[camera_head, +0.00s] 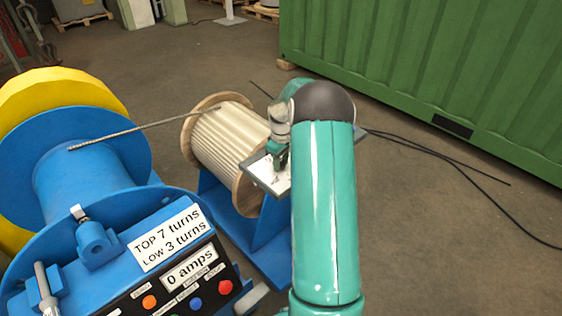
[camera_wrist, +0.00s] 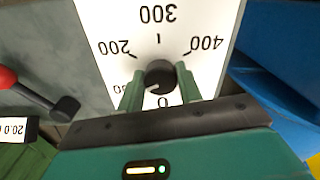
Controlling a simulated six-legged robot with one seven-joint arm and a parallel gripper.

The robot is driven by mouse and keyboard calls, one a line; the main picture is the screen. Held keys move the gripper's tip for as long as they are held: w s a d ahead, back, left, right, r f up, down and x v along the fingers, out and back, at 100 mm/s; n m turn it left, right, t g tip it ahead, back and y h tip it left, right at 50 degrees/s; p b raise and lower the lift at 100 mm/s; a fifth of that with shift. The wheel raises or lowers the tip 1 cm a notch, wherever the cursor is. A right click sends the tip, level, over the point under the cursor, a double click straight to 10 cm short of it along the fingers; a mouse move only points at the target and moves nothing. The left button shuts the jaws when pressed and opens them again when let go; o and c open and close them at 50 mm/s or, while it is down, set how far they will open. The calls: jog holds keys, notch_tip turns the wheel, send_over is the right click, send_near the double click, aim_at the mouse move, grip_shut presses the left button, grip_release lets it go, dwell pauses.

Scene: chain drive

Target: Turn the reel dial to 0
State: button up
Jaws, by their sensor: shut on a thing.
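The reel dial has a black round knob (camera_wrist: 160,75) on a white face (camera_wrist: 115,30) in the wrist view. Its numbers 200, 300 and 400 show upside down, with a 0 just below the knob. A pale mark on the knob points to the lower left, between the 0 and a label partly hidden by a finger. My gripper (camera_wrist: 159,88) is shut on the knob, one green finger on each side. In the head view the white dial panel (camera_head: 265,175) stands in front of the wooden reel (camera_head: 225,140), and my arm hides the knob.
A blue winch (camera_head: 75,180) with a yellow drum rim and a control panel reading 0 amps (camera_head: 190,270) stands at left. A rope runs from it to the reel. A red-handled lever (camera_wrist: 50,98) lies left of the dial. A green container (camera_head: 430,70) stands behind; cables cross the floor.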

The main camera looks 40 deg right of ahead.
jog(key=n, duration=0.6)
jog(key=shift+w+d, duration=0.1)
jog(key=n, duration=0.6)
jog(key=shift+w+n, duration=0.1)
jog(key=shift+n, duration=0.3)
jog(key=o, duration=1)
notch_tip(320, 180, up, 14)
dwell(0.5)
